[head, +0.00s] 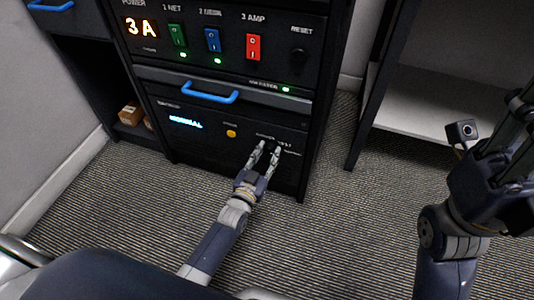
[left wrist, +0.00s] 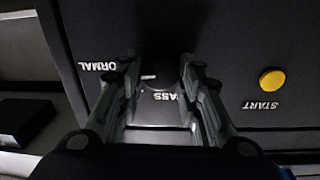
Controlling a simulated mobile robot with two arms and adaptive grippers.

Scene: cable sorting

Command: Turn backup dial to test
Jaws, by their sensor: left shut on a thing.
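The backup dial (left wrist: 160,62) is a dark knob on the lower black panel, between the fingers of my left gripper (left wrist: 158,95). A small white mark shows near it, on the side of the partly hidden "NORMAL" label. A partly covered "PASS" label and a "START" label also show in the left wrist view. In the head view my left gripper (head: 267,150) reaches up to the panel's right part and is shut on the dial, which the fingers mostly hide. The panel's blue display (head: 186,122) reads "NORMAL". My right gripper (head: 518,120) is at the right edge, partly cut off, away from the panel.
A yellow button (left wrist: 272,80) sits beside the dial; it also shows in the head view (head: 231,133). Above are a blue handle (head: 210,96) and green, blue and red switches (head: 253,47). A white shelf (head: 430,105) stands right. Carpet (head: 340,240) is clear in front.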

